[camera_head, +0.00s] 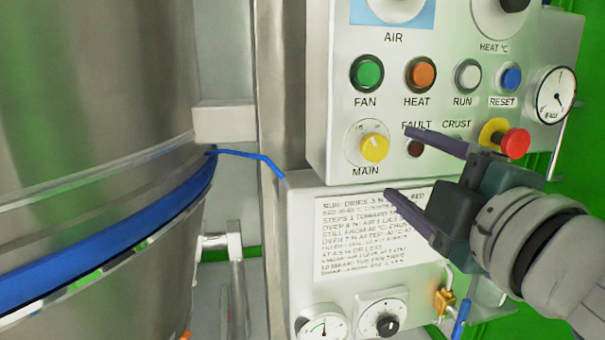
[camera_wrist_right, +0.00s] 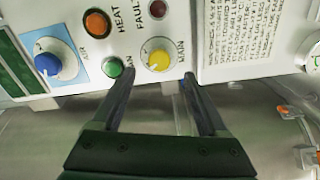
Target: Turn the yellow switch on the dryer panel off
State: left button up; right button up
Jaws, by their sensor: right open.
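The yellow switch (camera_head: 374,148) is a round knob on a pale dial marked MAIN, low on the left of the dryer panel (camera_head: 333,70). It also shows in the right wrist view (camera_wrist_right: 159,60), just beyond and between the fingertips. My right gripper (camera_head: 398,162) comes in from the right in the head view, with its fingers spread and nothing between them. Its fingertips are to the right of the knob and apart from it. In the right wrist view the open fingers (camera_wrist_right: 158,74) point at the panel. My left gripper is not in view.
Green FAN (camera_head: 369,73), orange HEAT (camera_head: 421,74) and blue RESET (camera_head: 511,78) buttons sit above. A red mushroom button (camera_head: 515,143) on yellow is close to the right gripper. A large steel vessel (camera_head: 90,100) with a blue band stands left. An instruction plate (camera_head: 365,235) is below.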

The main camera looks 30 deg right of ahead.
jog(key=v, duration=0.3)
jog(key=shift+s, duration=0.15)
dwell(0.4)
jog(key=s+a+f+m+g+y+p, duration=0.1)
jog(key=s+a+m+g+y+p, duration=0.1)
jog(key=s+a+m+g+p, duration=0.4)
jog(key=s+a+f+m+g+y+p, duration=0.2)
jog(key=s+m+g+p, duration=0.2)
jog(key=s+g+p, duration=0.6)
notch_tip(320, 180, up, 36)
jog(key=t+p, duration=0.2)
jog(key=p, duration=3.2)
jog(key=shift+d+p, duration=0.2)
jog(key=shift+p, duration=0.2)
jog(key=shift+s+m, duration=0.15)
jog(key=shift+m, duration=0.15)
